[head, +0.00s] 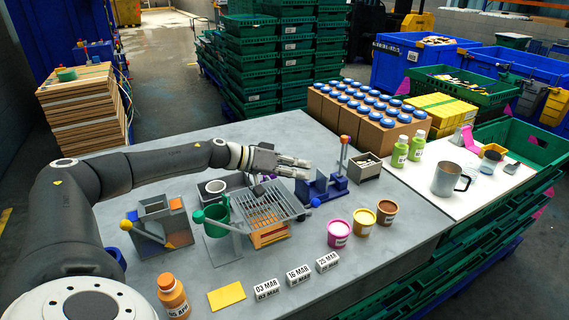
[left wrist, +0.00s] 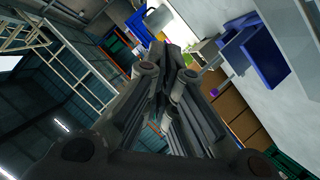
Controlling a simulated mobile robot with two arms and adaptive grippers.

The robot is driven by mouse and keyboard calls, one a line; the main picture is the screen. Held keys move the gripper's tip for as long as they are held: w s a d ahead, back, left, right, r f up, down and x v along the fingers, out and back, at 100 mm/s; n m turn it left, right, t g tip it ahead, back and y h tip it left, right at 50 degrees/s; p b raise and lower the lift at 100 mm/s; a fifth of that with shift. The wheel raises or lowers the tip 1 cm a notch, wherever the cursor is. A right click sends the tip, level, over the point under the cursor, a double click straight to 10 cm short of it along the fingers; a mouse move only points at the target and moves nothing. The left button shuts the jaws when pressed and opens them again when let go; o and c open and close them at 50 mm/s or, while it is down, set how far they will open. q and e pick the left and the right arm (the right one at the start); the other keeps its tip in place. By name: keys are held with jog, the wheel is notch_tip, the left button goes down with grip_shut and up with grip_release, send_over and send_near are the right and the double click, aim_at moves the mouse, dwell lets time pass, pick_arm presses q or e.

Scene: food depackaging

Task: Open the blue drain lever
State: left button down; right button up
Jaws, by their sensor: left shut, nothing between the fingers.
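The blue ball knob (head: 315,202) of a lever shows in the head view at the right edge of the metal grate (head: 268,204). I take it for the drain lever; its arm is thin and hard to make out. My left gripper (head: 306,169) is shut and empty, above and behind the grate, pointing right. It is apart from the knob, which lies below and slightly right of its fingertips in the picture. In the left wrist view the closed fingers (left wrist: 172,85) fill the middle, and a small bluish-purple ball (left wrist: 214,92) shows right of them. My right gripper is in neither view.
A blue fixture (head: 322,189) with an orange-topped post stands just right of the gripper. A green cup (head: 215,221) stands left of the grate. Pink, yellow and brown tubs (head: 339,233) stand in front right. The grey table (head: 365,265) is clear near its right front.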

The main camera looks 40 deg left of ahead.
aim_at(308, 206)
pick_arm(q)
jog(key=shift+s+d+f, duration=0.15)
jog(key=shift+d+f, duration=0.55)
jog(key=shift+f, duration=0.2)
jog(key=shift+s+d+f, duration=0.15)
jog(key=shift+d+f, duration=0.5)
jog(key=shift+f, duration=0.25)
jog(key=p, duration=0.2)
jog(key=d+p, duration=0.1)
jog(key=p, duration=0.1)
jog(key=shift+s+d+f, duration=0.3)
jog(key=shift+s+f, duration=0.05)
